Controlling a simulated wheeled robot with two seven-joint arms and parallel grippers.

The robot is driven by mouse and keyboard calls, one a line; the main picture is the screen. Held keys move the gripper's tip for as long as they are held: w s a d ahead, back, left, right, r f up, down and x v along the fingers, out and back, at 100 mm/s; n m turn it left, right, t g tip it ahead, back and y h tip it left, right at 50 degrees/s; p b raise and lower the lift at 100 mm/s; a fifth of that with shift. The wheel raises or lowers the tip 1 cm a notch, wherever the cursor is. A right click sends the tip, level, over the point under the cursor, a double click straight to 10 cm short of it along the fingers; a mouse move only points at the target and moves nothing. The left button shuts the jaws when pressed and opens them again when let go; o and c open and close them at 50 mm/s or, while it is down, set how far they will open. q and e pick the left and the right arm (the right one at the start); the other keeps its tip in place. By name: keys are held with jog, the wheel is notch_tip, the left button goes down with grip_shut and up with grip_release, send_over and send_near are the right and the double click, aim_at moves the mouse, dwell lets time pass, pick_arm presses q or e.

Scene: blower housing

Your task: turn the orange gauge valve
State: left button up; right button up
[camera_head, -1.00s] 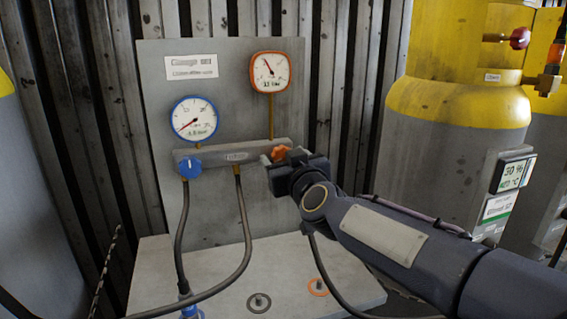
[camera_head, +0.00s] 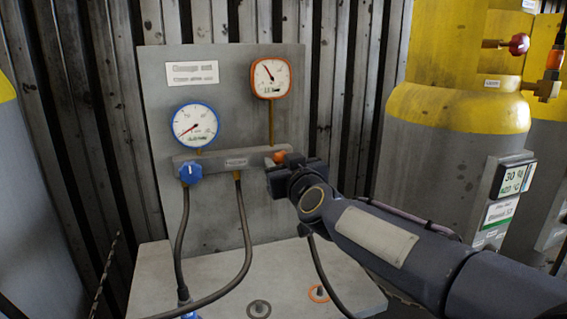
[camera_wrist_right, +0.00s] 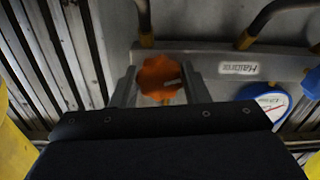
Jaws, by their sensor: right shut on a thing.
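The orange gauge valve (camera_head: 279,156) is a lobed knob at the right end of the grey manifold bar (camera_head: 222,161). My right gripper (camera_head: 284,168) reaches in from the right and is shut on the knob, hiding much of it in the head view. In the right wrist view the orange knob (camera_wrist_right: 160,78) sits between the two fingers of my right gripper (camera_wrist_right: 158,88). The orange-rimmed gauge (camera_head: 271,78) stands above the valve on a brass pipe. My left gripper is not in view.
A blue-rimmed gauge (camera_head: 195,125) and a blue valve knob (camera_head: 190,172) are at the left of the manifold. Black hoses (camera_head: 245,235) hang below it. Yellow-and-grey gas cylinders (camera_head: 450,115) stand at the right. The ledge (camera_head: 225,285) below has rings on it.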

jog(key=m+p, duration=0.1)
jog(key=m, duration=0.3)
jog(key=shift+m, duration=0.4)
jog(key=m, duration=0.2)
jog(key=shift+m, duration=0.4)
jog(key=m, duration=0.3)
jog(key=shift+f+m, duration=0.1)
jog(key=shift+m, duration=0.2)
jog(key=m, duration=0.4)
jog(key=shift+m+b, duration=0.3)
jog(key=m+b, duration=0.1)
jog(key=m, duration=0.4)
jog(key=shift+m, duration=0.4)
jog(key=o, duration=1)
jog(key=shift+c, duration=0.2)
